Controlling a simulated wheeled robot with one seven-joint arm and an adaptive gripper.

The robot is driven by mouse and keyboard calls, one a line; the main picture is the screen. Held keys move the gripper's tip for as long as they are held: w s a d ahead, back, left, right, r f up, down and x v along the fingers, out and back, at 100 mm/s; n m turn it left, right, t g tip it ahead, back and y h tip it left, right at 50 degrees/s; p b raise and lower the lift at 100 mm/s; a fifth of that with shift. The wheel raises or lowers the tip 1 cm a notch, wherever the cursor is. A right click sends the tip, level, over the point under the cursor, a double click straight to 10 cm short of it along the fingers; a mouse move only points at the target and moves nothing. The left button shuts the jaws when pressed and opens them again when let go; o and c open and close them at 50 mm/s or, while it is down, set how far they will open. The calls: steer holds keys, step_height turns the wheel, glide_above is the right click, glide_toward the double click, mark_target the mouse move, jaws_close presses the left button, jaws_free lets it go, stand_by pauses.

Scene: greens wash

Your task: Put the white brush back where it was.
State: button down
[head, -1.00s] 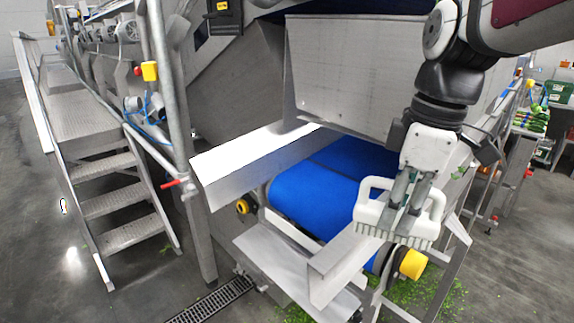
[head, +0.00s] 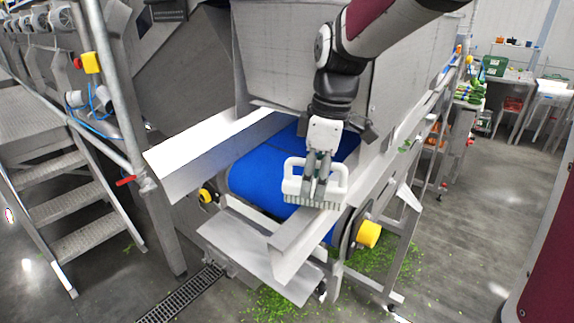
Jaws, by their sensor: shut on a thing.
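The white brush (head: 290,187) has a looped white handle frame and a row of greyish-green bristles along its lower edge. My gripper (head: 316,190) is shut on the middle of its handle and points down. The brush is in front of the lower end of the blue conveyor belt (head: 258,178), above the steel side rail (head: 300,245). Its bristles point down. I cannot tell whether they touch the rail. The gripper fingers hide part of the handle.
A steel chute plate (head: 215,152) slopes left of the belt. A yellow roller cap (head: 368,234) sits at the belt's lower right. Green scraps (head: 275,302) litter the floor. Metal steps (head: 70,205) stand left. A bench with a green crate (head: 494,66) is at the back right. The right floor is open.

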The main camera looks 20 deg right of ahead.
steer(key=shift+f, duration=0.3)
steer(key=c, duration=1.2)
jaws_free()
steer(key=r, duration=0.3)
steer(key=r+b, duration=0.1)
steer(key=r, duration=0.3)
steer(key=d+r, duration=0.1)
steer(key=r, duration=0.3)
steer(key=shift+s+r, duration=0.25)
steer(key=shift+s, duration=0.05)
steer(key=shift+s+d+r, duration=0.1)
steer(key=shift+s+r, duration=0.1)
steer(key=shift+r, duration=0.3)
steer(key=s+f+m+t, duration=0.1)
steer(key=s+f+m, duration=0.1)
steer(key=s+m, duration=0.2)
steer(key=s+a+f+m+t, duration=0.1)
steer(key=s+f+m+t, duration=0.1)
steer(key=s, duration=0.4)
steer(key=s+f+m+t+h, duration=0.1)
steer(key=s+f+m, duration=0.3)
steer(key=s+m, duration=0.1)
steer(key=shift+s+a+f+m+t, duration=0.15)
steer(key=shift+a+f+m+t, duration=0.1)
steer(key=shift+m+t, duration=0.15)
